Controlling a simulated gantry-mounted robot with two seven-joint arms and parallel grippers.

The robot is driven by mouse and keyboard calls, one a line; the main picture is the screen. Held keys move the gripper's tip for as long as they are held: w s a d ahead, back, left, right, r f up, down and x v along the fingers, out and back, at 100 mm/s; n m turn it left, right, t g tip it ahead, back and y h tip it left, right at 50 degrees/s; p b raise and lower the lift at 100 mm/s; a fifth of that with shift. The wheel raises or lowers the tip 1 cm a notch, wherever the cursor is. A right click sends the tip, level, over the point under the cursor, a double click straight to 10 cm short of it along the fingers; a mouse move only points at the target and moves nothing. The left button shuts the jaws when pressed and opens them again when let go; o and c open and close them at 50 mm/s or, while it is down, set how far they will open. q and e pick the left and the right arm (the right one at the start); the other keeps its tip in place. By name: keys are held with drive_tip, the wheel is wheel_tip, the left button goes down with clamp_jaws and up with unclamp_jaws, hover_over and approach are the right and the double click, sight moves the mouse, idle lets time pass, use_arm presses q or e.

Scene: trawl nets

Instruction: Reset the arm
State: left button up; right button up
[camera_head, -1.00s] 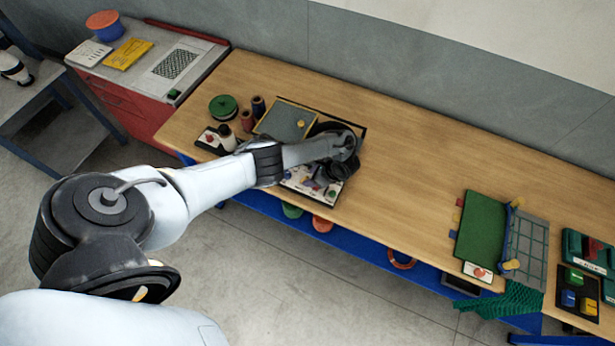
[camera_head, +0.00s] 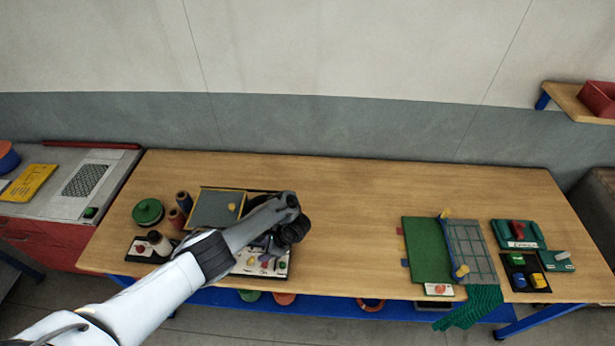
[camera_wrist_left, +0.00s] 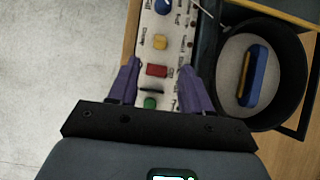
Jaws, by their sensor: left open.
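My left arm reaches in from the left over the workbench (camera_head: 345,185). My left gripper (camera_wrist_left: 160,68) has its two purple fingers spread apart in the left wrist view, with nothing gripped between them. A white labelled board (camera_head: 248,270) lies below it at the bench's front edge, partly hidden by my arm in the head view. In the wrist view, a red piece (camera_wrist_left: 157,70) on the board shows between the fingers, with a green piece (camera_wrist_left: 150,102) nearer and a blue piece (camera_wrist_left: 162,7) farther. My right gripper is in neither view.
A round black holder (camera_wrist_left: 228,103) with a blue-and-yellow item stands right of the fingers. A grey yellow-edged panel (camera_head: 213,208), spools (camera_head: 184,201) and a green round container (camera_head: 148,211) stand left. A green mat (camera_head: 426,245) and netting (camera_head: 466,245) lie right. The bench middle is clear.

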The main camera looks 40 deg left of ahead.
use_arm(q)
drive_tip(key=s+d+f+m+g, duration=0.1)
drive_tip(key=s+d+f, duration=0.2)
drive_tip(key=s+f, duration=0.45)
drive_tip(key=s+d+f+g, duration=0.2)
drive_tip(key=s+f, duration=0.2)
drive_tip(key=s, duration=0.7)
drive_tip(key=s+d+f+n+t+h+p, duration=0.1)
drive_tip(key=s+d+f+t+h+p, duration=0.2)
drive_tip(key=s+d, duration=1.05)
drive_tip(key=w+d+r+n+t+h, duration=0.25)
drive_tip(key=w+d+r+n, duration=0.2)
drive_tip(key=d+r, duration=0.4)
drive_tip(key=w+a+r+n+t, duration=0.1)
drive_tip(key=w+a+r, duration=0.1)
drive_tip(key=r, duration=0.6)
drive_tip(key=w+a+r+n+t, duration=0.2)
drive_tip(key=w+a+r, duration=0.1)
drive_tip(key=r, duration=0.5)
drive_tip(key=w+a+r+n+t, duration=0.1)
drive_tip(key=w+a+r+n, duration=0.1)
drive_tip(key=r, duration=0.6)
drive_tip(key=shift+w+a+t, duration=0.35)
drive_tip(key=shift+w+a, duration=0.4)
drive_tip(key=shift+w, duration=0.05)
drive_tip(key=shift+h, duration=0.25)
